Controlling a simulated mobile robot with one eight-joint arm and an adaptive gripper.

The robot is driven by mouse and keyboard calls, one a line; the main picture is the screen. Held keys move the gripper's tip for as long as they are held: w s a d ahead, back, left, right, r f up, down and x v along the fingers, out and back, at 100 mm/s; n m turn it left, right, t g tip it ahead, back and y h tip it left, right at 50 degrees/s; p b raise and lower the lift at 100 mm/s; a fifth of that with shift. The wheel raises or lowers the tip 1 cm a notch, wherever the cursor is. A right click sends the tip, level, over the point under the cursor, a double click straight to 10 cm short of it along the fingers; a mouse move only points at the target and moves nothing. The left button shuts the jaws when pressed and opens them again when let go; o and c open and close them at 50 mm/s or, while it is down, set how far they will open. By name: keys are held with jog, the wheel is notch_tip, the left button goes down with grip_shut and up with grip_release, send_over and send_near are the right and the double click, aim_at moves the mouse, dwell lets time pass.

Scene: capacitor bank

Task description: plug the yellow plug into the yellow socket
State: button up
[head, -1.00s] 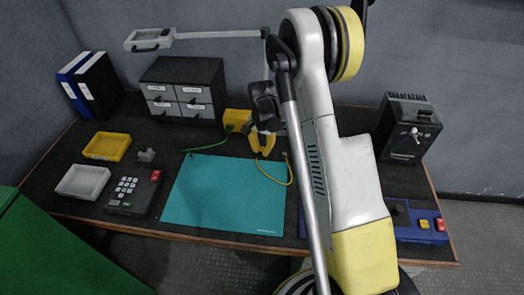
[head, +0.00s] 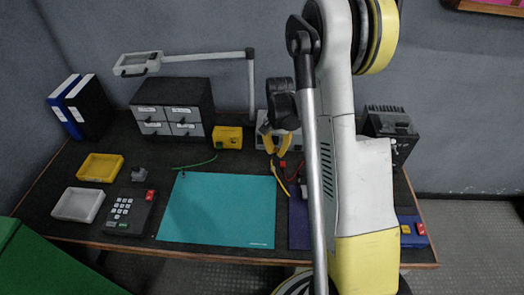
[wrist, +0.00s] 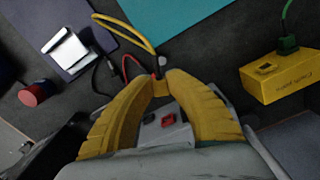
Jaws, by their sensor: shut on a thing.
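My gripper (wrist: 158,82) has two curved yellow fingers, closed at their tips where a yellow cable (wrist: 126,30) ends. The yellow plug on that cable is mostly hidden between the fingertips. In the head view my gripper (head: 275,150) is right of the yellow box, in front of a pale grey box (head: 262,118). In the wrist view the grey box (wrist: 180,133) lies beyond the fingers and shows a red socket (wrist: 168,121) and a dark one. I cannot make out a yellow socket; the fingers cover part of that box.
A yellow box (wrist: 285,77) with a green plug (wrist: 287,43) is at the right of the wrist view. Red and black cables (wrist: 126,68) run close by the fingertips. A teal mat (head: 218,210) lies clear. A drawer unit (head: 172,108) and lamp stand at the back.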

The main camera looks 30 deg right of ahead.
jog(key=shift+s+d+r, duration=0.65)
jog(key=shift+s+d, duration=0.1)
jog(key=shift+d, duration=0.15)
jog(key=shift+a, duration=0.1)
